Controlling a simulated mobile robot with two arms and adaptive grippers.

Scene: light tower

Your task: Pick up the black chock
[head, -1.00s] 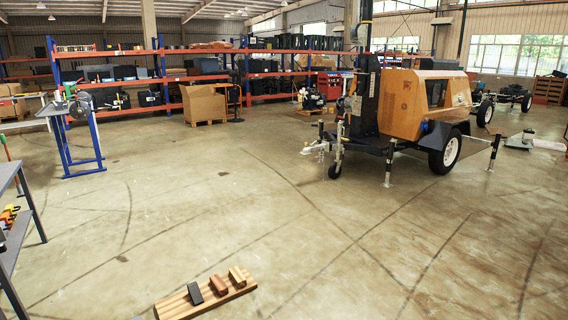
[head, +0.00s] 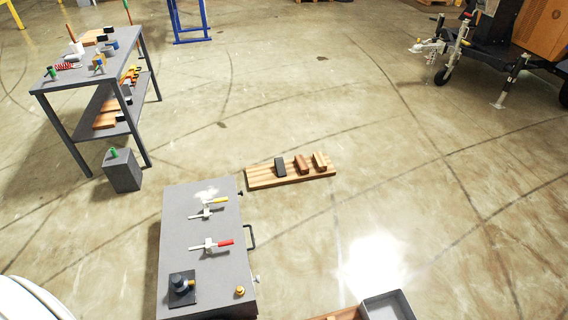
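The black chock (head: 280,167) lies on a slatted wooden board (head: 262,181) on the floor, near the middle of the head view. It is the leftmost of three blocks on the board. Two brown wooden chocks, one in the middle (head: 301,164) and one at the right (head: 320,161), lie beside it with small gaps between them. Neither of my grippers shows in the head view.
A grey box with clamps on its top (head: 180,232) stands just in front of the board. A grey workbench (head: 60,84) with tools and a grey block (head: 122,172) are at left. An open grey bin (head: 388,306) is at the bottom. Floor right of the board is clear.

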